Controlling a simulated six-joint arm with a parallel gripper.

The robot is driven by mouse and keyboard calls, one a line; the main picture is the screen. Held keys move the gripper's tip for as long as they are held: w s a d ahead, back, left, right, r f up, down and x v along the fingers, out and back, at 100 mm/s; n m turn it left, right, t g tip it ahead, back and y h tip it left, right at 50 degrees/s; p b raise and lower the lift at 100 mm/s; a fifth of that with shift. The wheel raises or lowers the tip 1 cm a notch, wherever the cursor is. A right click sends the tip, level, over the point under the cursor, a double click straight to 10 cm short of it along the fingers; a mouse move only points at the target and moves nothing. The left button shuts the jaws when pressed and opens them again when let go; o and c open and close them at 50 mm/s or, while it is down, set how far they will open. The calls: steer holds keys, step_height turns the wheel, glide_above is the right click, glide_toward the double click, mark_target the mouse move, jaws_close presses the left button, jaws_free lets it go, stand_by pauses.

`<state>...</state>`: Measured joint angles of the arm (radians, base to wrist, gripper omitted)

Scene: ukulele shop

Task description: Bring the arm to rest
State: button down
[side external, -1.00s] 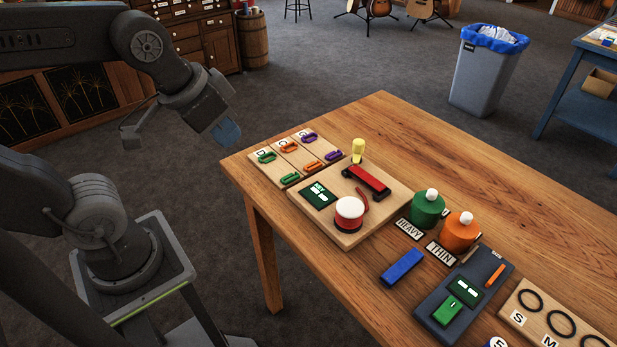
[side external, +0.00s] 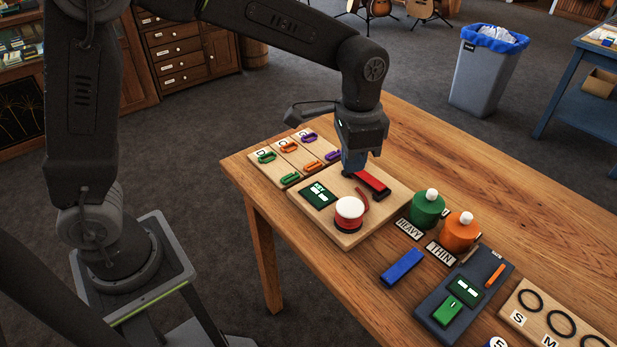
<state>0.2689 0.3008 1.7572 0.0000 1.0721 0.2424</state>
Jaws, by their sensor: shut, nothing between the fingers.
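My gripper (side external: 352,172) is shut and empty, pointing down over the wooden board (side external: 350,236) at the table's left part. Its blue-grey fingertips are close to the left end of the red bar (side external: 372,183); I cannot tell whether they touch it. The yellow peg at the back of the board is hidden behind my gripper. My arm reaches over from the left, bent down at the wrist.
A white-topped red drum (side external: 348,213) and a green display (side external: 318,195) are on the board. Green (side external: 427,210) and orange (side external: 460,233) pots stand to the right. A blue block (side external: 402,267) lies in front. Colored clips (side external: 290,178) lie at left. The table's back right is clear.

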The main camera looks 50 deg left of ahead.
mark_target(350, 206)
steer(key=shift+w+d+f, duration=0.1)
steer(key=shift+f, duration=1.7)
steer(key=shift+w+d+f, duration=0.1)
steer(key=shift+f, duration=1.65)
steer(key=shift+f, duration=0.15)
steer(key=shift+f, duration=0.35)
steer(key=shift+f, duration=0.35)
steer(key=shift+f, duration=1.3)
steer(key=shift+r, duration=3.85)
